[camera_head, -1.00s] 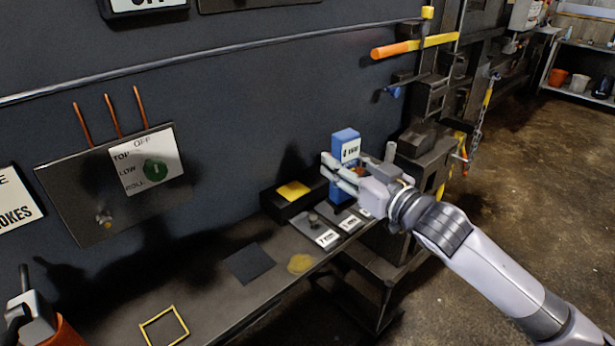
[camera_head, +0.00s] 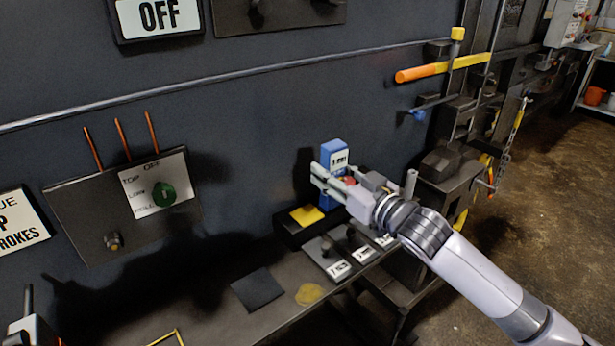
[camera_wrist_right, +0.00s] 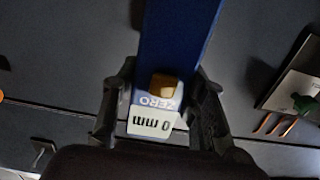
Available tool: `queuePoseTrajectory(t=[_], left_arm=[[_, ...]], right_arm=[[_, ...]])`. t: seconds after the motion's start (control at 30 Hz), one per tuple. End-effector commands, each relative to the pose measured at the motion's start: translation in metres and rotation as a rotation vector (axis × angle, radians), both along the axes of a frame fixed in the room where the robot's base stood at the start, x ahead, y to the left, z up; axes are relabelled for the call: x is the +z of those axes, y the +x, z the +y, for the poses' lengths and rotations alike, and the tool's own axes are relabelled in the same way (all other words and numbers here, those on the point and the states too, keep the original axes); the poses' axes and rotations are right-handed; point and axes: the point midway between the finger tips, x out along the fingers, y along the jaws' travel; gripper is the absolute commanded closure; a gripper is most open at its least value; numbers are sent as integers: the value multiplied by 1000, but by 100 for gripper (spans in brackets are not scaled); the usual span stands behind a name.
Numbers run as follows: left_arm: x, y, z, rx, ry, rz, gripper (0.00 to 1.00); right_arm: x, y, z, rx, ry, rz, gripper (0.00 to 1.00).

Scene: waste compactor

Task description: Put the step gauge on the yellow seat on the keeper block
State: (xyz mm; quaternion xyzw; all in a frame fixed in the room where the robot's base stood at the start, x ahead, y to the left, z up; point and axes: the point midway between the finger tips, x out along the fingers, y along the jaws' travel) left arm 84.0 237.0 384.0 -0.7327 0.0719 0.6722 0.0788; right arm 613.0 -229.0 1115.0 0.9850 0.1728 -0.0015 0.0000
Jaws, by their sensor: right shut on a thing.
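The step gauge (camera_head: 333,156) is a blue upright block with a white label; in the right wrist view (camera_wrist_right: 178,40) the label reads "0 mm ZERO". My right gripper (camera_head: 328,181) is shut on it, with a finger on each side. The keeper block (camera_head: 289,234) is a black block on the bench against the wall, with a yellow seat (camera_head: 307,215) on top. In the head view the gauge appears above and to the right of the yellow seat. The gauge's lower end is partly hidden by my gripper.
Dark plates with white labels (camera_head: 338,269) lie right of the keeper block. A dark square (camera_head: 257,289) and a yellowish patch (camera_head: 310,294) are on the bench (camera_head: 215,315). A control panel (camera_head: 125,209) is on the wall; a yellow-orange lever (camera_head: 440,68) is at upper right.

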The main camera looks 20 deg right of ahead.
Motion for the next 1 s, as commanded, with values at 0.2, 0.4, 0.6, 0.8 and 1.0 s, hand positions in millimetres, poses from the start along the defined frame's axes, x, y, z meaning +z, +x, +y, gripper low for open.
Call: queuePoseTrajectory(t=[0.2,0.4,0.6,0.8,1.0], left_arm=[[15,5,-1,-1,-2,-9,100],[21,5,-2,-3,-3,-9,100],[24,5,-3,-3,-4,-8,100],[28,4,-4,-3,-4,-6,100],[34,3,-3,-3,-4,-5,100]], right_arm=[[6,51,19,1,3,-5,97],[-6,78,29,1,2,2,97],[-28,77,28,0,1,-2,97],[-52,77,28,0,3,1,97],[-68,80,29,1,2,-2,97]])
